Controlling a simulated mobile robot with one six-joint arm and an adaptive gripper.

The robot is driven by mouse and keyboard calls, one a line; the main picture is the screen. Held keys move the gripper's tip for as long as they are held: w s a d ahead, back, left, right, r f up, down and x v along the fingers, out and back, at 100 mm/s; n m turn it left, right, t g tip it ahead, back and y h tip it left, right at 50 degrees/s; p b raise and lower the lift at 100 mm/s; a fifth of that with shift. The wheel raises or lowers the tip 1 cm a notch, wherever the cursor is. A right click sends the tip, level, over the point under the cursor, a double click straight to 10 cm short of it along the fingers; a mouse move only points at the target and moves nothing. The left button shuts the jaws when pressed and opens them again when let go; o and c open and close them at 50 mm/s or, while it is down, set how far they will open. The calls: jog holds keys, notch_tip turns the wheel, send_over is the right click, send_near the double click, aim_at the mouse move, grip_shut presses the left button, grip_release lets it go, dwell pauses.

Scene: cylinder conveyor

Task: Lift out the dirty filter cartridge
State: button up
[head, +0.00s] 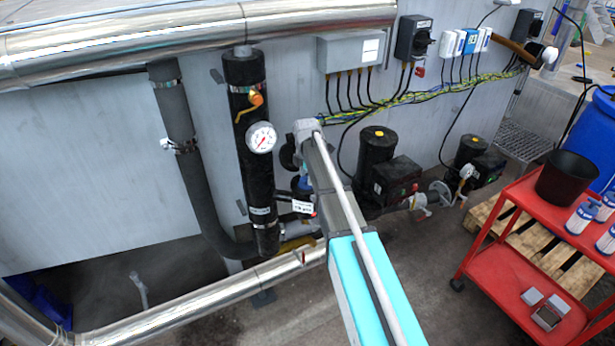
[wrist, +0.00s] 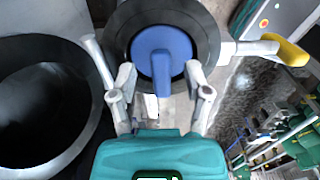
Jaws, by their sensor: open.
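In the wrist view a blue round cap with a raised grip bar (wrist: 163,55) sits inside a dark round housing (wrist: 122,30). It looks like the top of the dirty filter cartridge; its body is hidden inside the housing. My gripper (wrist: 160,75) is open, with one pale finger on each side of the blue grip bar. I cannot tell whether either finger touches it. In the head view my arm hides the gripper and most of the housing, beside the black pipe with a gauge (head: 261,180).
A yellow-handled valve (wrist: 287,50) lies right of the housing, and a large dark round opening (wrist: 40,100) lies left. A red cart (head: 500,275) at the right holds a black bucket (head: 566,180) and blue-and-white cartridges (head: 582,217). Pumps (head: 390,180) stand behind my arm.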

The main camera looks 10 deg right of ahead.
jog(key=shift+f, duration=0.3)
grip_shut()
dwell(0.6)
